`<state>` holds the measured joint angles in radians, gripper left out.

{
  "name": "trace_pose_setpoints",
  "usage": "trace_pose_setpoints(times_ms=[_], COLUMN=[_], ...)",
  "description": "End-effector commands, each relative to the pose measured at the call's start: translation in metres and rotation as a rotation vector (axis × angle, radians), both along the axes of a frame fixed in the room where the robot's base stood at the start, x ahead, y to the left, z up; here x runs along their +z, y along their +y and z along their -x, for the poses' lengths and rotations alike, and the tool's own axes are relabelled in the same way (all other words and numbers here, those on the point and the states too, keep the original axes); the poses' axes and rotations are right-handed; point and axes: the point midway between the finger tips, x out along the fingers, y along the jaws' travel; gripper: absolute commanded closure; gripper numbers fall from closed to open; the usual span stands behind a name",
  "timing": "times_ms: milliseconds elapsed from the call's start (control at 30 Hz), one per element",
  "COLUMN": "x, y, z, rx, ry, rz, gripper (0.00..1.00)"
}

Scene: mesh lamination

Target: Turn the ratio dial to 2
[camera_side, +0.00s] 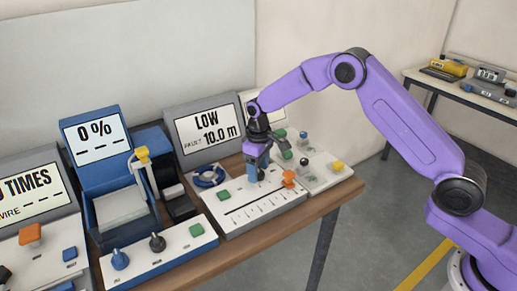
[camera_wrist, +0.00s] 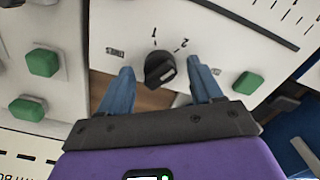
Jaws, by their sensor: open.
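The ratio dial (camera_wrist: 160,68) is a round black knob on a white panel, with the numbers 1 and 2 printed above it in the wrist view. A pale mark shows on the knob's right side; I cannot tell for sure which number it points at. My gripper (camera_wrist: 160,66) is open, with one blue finger on each side of the dial and visible space between fingers and knob. In the side view my gripper (camera_side: 256,172) points down over the back of the ruled panel (camera_side: 255,211), and hides the dial there.
A green button (camera_wrist: 247,83) sits right of the dial, beyond the right finger. Another panel with green buttons (camera_wrist: 42,62) lies left, across a narrow wooden gap. An orange knob (camera_side: 289,176) stands close to my gripper. A display (camera_side: 205,128) reading LOW, 10.0 m stands behind.

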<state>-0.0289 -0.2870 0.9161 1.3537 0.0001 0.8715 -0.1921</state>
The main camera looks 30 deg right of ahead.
Motion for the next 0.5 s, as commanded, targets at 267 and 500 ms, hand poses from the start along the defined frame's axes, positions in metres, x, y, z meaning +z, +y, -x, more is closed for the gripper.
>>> trace_pose_setpoints(times_ms=[267,500], x=[0.050,0.101], y=[0.001,0.000], z=[-0.001,-0.001], rx=[0.001,-0.001], ry=[-0.006,-0.006], rz=[-0.002,-0.002], gripper=[0.35,0.35])
